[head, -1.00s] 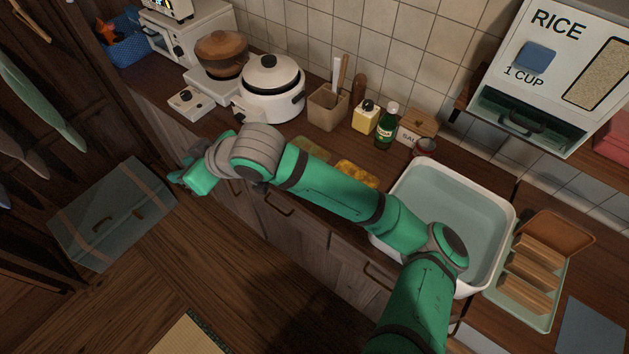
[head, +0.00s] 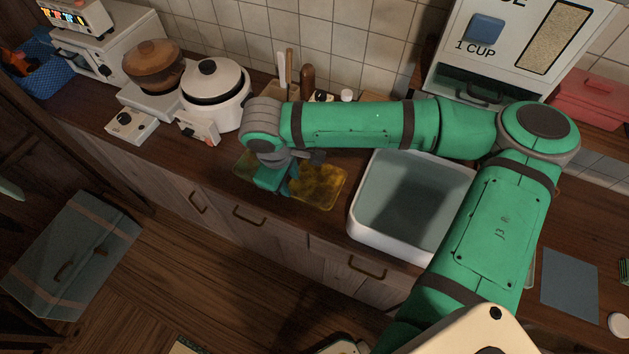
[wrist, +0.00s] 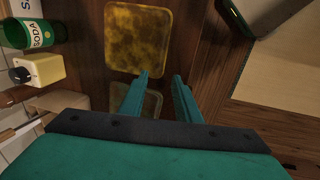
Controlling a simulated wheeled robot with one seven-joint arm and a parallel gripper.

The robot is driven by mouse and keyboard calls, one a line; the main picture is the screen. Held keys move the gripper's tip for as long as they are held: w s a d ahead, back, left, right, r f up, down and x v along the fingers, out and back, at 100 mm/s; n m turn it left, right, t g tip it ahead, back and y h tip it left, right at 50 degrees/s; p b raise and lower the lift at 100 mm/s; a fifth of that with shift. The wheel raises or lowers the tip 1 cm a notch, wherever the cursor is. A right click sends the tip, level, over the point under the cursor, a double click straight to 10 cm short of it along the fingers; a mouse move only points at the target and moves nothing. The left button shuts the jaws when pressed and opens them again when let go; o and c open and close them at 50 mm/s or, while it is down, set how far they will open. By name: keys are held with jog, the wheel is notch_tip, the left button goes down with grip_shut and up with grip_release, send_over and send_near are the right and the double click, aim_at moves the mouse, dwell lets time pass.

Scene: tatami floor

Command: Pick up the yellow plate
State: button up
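The yellow plate (head: 322,185) is square with rounded corners and mottled. It lies on the wooden counter left of the sink basin, and in the wrist view (wrist: 138,40) it lies just beyond my fingertips. An olive-green plate (head: 243,164) lies beside it on the left, partly hidden by my gripper; in the wrist view it shows between and behind the fingers (wrist: 151,104). My gripper (wrist: 161,76) is open and empty, its fingers apart. In the head view my gripper (head: 288,184) is over the counter at the yellow plate's left edge; its height above the counter is hard to tell.
The white basin (head: 355,215) stands right of the yellow plate. A white rice cooker (head: 216,98) stands to the left. The counter's front edge is close to the plates.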

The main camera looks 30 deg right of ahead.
aim_at(294, 196)
jog(key=f, duration=0.3)
jog(key=shift+s+d, duration=0.15)
jog(key=shift+d, duration=0.25)
jog(key=f, duration=0.5)
jog(key=shift+w, duration=0.4)
grip_shut()
